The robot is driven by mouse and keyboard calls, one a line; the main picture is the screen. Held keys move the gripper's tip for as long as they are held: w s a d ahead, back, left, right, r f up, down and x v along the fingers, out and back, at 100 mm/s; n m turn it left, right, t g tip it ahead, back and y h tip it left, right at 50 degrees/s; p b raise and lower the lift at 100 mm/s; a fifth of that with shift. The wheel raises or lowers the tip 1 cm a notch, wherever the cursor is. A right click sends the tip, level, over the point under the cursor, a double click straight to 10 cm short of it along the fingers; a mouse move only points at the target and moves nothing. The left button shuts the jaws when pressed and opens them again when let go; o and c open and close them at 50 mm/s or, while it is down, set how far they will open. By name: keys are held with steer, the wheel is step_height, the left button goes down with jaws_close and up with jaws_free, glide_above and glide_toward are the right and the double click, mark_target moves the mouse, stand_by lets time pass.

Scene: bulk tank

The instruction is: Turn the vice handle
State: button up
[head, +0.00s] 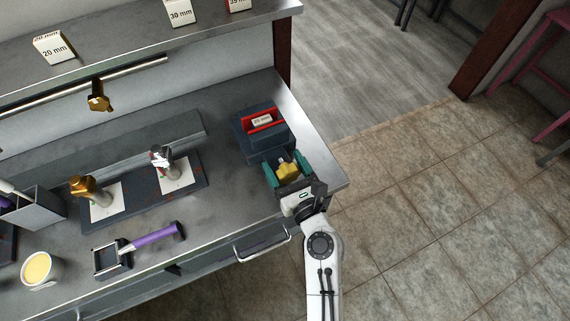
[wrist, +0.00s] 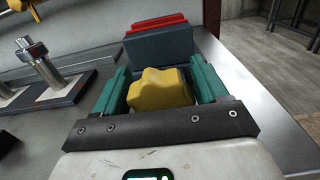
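The vice (head: 262,137) is a dark blue-grey block with red jaws near the right end of the bench. The vice body also shows in the wrist view (wrist: 165,45), behind the handle. The vice handle is a yellow lobed knob (head: 288,171) on the vice's front side. My gripper (head: 286,170) has teal fingers, one on each side of the knob. In the wrist view the knob (wrist: 160,90) lies between the spread fingers, with little room on either side. Contact is hard to judge.
The bench's right edge (head: 318,140) is close to my gripper. A drawer handle (head: 262,246) sticks out below. A purple-handled tool (head: 155,237), a mug (head: 40,270) and metal pieces on a dark mat (head: 140,190) stand to the left.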

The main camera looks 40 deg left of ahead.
steer(key=c, duration=0.8)
steer(key=shift+f+n+b, duration=0.1)
steer(key=shift+n+b, duration=0.4)
steer(key=shift+n, duration=0.7)
steer(key=shift+s+n, duration=0.1)
steer(key=shift+n, duration=1.1)
steer(key=o, duration=1)
steer(key=shift+a, duration=0.1)
steer(key=b+v, duration=0.2)
steer(key=v, duration=0.9)
